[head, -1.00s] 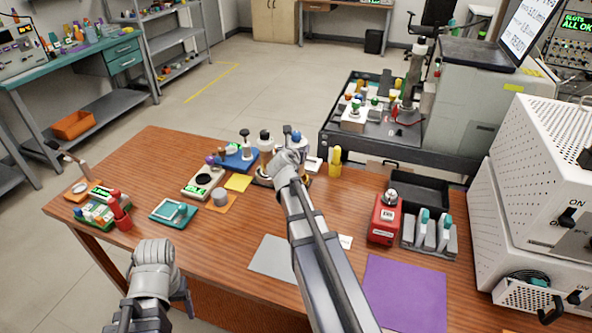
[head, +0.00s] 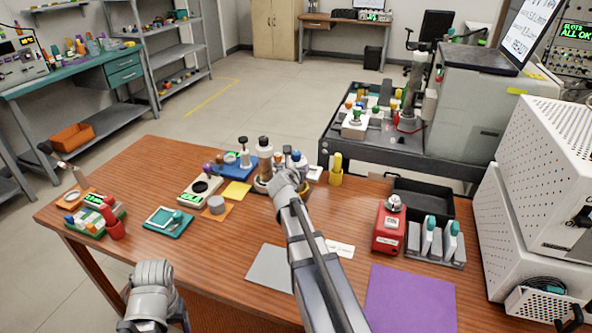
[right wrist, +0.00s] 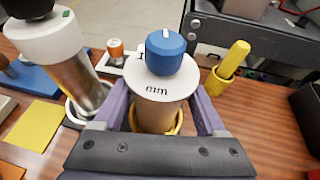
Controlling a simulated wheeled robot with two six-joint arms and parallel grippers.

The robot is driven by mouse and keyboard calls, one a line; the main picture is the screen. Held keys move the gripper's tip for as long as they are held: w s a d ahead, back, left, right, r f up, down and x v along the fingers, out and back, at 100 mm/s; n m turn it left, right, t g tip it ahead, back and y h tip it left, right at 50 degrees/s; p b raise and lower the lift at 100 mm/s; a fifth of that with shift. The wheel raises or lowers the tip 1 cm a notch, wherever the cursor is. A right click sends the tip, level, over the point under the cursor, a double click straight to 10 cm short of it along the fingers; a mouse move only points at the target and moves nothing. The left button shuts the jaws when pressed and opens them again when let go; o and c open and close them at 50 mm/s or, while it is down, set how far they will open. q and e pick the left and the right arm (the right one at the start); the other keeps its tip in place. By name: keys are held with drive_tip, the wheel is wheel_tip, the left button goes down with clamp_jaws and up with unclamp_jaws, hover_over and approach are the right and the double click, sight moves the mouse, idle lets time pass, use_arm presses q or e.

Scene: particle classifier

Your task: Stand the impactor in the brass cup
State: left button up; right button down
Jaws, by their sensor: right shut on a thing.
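My right gripper (right wrist: 155,122) is shut on a tan-brown cylinder with a white disc and a blue knob on top, which I take to be the impactor (right wrist: 162,88). It is upright, and its blue knob also shows in the head view (head: 297,157). A yellow brass-coloured ring, likely the brass cup (right wrist: 178,122), surrounds its lower part between the fingers. My fingers and palm hide the lower end, so I cannot tell whether it rests on the bottom. In the head view my right gripper (head: 287,180) is at the round stand. My left gripper (head: 152,300) is low at left, its fingertips hidden.
A silver cylinder with a white collar (right wrist: 62,55) stands close left of the held piece. A yellow cup with a yellow rod (right wrist: 228,70) stands to the right. A red device (head: 388,228) and a dark tray (head: 422,195) are further right. The purple mat (head: 410,300) is bare.

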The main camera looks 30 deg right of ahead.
drive_tip(key=shift+f, duration=0.15)
unclamp_jaws()
drive_tip(key=p+v, duration=0.4)
drive_tip(key=v, duration=0.8)
drive_tip(key=shift+p, duration=0.35)
